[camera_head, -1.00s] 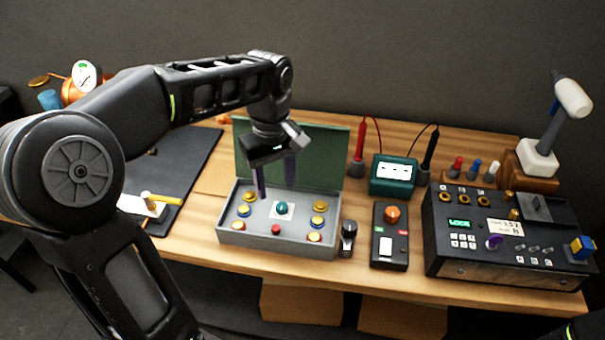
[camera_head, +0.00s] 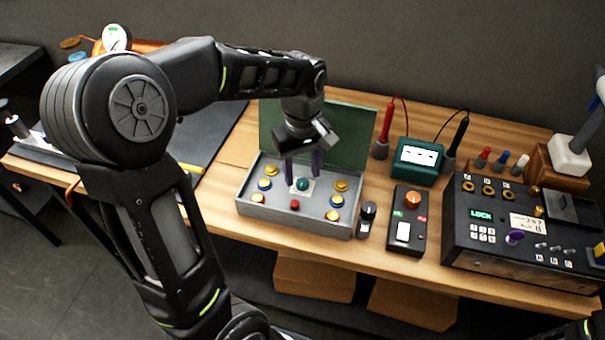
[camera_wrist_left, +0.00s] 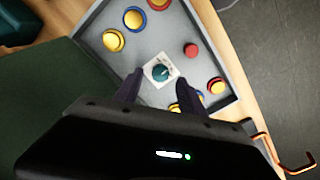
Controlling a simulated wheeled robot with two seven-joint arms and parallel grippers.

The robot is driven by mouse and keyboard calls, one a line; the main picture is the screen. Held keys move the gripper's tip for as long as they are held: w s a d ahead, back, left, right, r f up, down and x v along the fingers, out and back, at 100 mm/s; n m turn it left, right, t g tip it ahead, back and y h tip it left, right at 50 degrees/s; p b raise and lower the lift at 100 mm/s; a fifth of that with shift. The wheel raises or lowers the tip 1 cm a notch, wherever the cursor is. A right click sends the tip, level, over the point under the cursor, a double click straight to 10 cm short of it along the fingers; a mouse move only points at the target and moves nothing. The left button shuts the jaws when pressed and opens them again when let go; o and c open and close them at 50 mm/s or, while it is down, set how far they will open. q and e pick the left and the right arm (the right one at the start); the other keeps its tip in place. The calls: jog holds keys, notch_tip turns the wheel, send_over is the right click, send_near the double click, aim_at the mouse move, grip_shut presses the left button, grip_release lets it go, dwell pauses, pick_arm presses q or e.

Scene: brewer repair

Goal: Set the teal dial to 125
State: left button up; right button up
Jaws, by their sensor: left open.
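The teal dial (camera_head: 303,184) sits on a white square plate in the middle of the grey box (camera_head: 290,220). In the left wrist view the teal dial (camera_wrist_left: 161,73) shows just beyond my fingertips, with small marks on its plate that are too small to read. My left gripper (camera_head: 303,176) is open, pointing down over the box. In the left wrist view its fingers (camera_wrist_left: 158,80) stand apart, one on each side of the dial's near side. I cannot tell whether either finger touches the dial. My right gripper is not in view.
Several yellow and blue buttons and a red button (camera_head: 295,204) surround the dial. The box's green lid (camera_head: 350,135) stands open behind. A black knob (camera_head: 367,215), a switch box (camera_head: 407,225) and a black LOCK console (camera_head: 500,262) stand to the right.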

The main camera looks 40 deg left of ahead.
pick_arm(q)
jog(key=shift+f, duration=1.05)
jog(key=shift+c, duration=0.2)
grip_shut()
